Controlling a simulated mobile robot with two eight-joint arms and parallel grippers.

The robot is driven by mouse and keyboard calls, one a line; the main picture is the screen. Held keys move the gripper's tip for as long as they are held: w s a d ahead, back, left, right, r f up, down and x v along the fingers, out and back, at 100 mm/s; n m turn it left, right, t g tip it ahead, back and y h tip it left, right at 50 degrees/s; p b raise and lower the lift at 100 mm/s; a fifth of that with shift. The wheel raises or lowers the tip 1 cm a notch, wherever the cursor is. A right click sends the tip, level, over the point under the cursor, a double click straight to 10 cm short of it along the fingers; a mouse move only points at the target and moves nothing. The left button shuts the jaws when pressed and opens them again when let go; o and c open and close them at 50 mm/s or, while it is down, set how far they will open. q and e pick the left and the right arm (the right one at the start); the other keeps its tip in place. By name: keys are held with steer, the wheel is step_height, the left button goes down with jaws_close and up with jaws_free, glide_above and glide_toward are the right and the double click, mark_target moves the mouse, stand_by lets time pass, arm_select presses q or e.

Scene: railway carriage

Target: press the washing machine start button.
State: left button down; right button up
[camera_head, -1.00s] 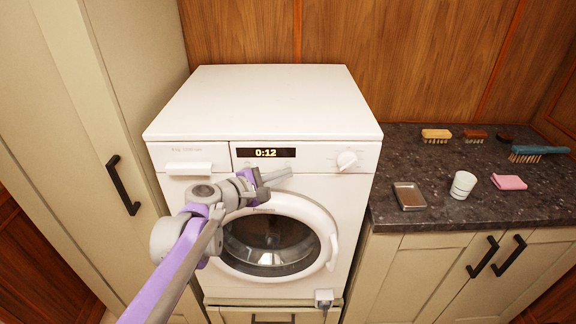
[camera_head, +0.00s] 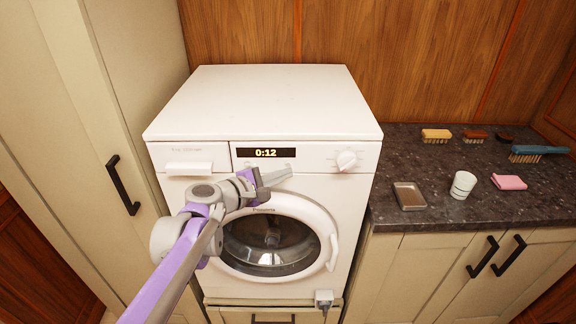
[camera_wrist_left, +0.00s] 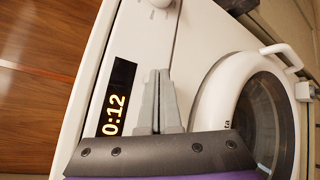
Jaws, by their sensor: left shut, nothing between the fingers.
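The white washing machine (camera_head: 264,104) stands in the middle, its door (camera_head: 327,222) closed. Its display (camera_head: 266,153) reads 0:12, and the display also shows in the left wrist view (camera_wrist_left: 117,96). My left gripper (camera_head: 289,172) is shut and empty. Its fingertips are at the front panel, just below the display and above the door. In the left wrist view the shut fingers (camera_wrist_left: 159,75) lie over the white panel beside the display. I cannot tell whether they touch it. The start button cannot be made out clearly; the fingers may cover it. My right gripper is not in view.
A round knob (camera_head: 346,160) sits right of the display, and a drawer handle (camera_head: 188,169) left. A tall cabinet (camera_head: 120,90) stands close on the left. The dark counter (camera_head: 425,160) on the right holds brushes, a white cup (camera_head: 463,185), a pink cloth (camera_head: 508,182) and a metal tray (camera_head: 397,188).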

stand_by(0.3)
arm_select(q)
steer(key=shift+w, duration=0.45)
